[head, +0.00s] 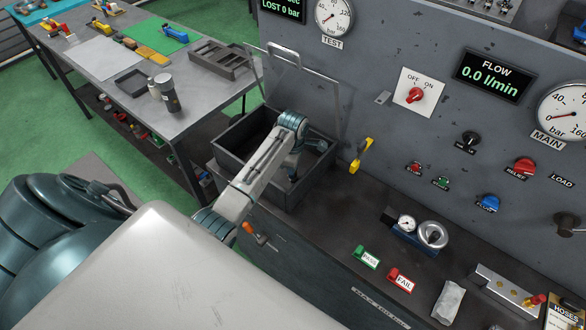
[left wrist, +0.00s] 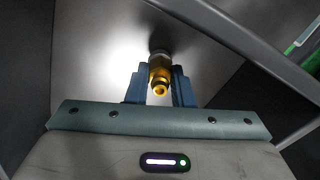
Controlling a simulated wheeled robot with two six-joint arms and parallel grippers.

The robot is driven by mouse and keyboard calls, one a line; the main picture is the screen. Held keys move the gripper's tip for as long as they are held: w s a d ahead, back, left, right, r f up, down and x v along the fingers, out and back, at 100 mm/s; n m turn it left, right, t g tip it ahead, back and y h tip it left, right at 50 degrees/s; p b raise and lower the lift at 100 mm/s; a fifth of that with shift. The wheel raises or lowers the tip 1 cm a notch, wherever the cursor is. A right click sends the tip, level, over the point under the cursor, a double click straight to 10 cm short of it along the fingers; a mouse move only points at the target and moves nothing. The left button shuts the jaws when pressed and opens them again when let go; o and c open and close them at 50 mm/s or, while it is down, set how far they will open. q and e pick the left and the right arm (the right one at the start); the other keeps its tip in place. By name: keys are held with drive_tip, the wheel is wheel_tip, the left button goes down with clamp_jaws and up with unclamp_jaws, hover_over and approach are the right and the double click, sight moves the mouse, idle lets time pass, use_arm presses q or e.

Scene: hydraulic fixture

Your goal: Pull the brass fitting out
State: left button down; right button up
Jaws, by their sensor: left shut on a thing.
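The brass fitting (left wrist: 160,80) shows in the left wrist view, its round open end facing the camera. My left gripper (left wrist: 160,70) is shut on it, with one blue-grey finger on each side. Behind the fitting is a greyer metal part at a pale surface; I cannot tell whether they are still joined. In the head view, my left gripper (head: 292,174) reaches down into a dark open box (head: 236,172), and the fitting is not discernible there. My right gripper is not in view.
The box's clear lid (head: 315,92) stands raised behind my arm. A grey panel with gauges and knobs (head: 414,95) rises at the back. Green and red tags (head: 366,257) and a small gauge device (head: 420,234) lie on the bench. A side table (head: 215,98) stands at the left.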

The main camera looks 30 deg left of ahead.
use_arm(q)
drive_tip(key=shift+n, duration=0.8)
drive_tip(key=n, duration=0.4)
drive_tip(key=c, duration=1.6)
unclamp_jaws()
drive_tip(key=shift+n, duration=0.5)
drive_tip(key=o, duration=0.4)
drive_tip(key=shift+r, duration=0.1)
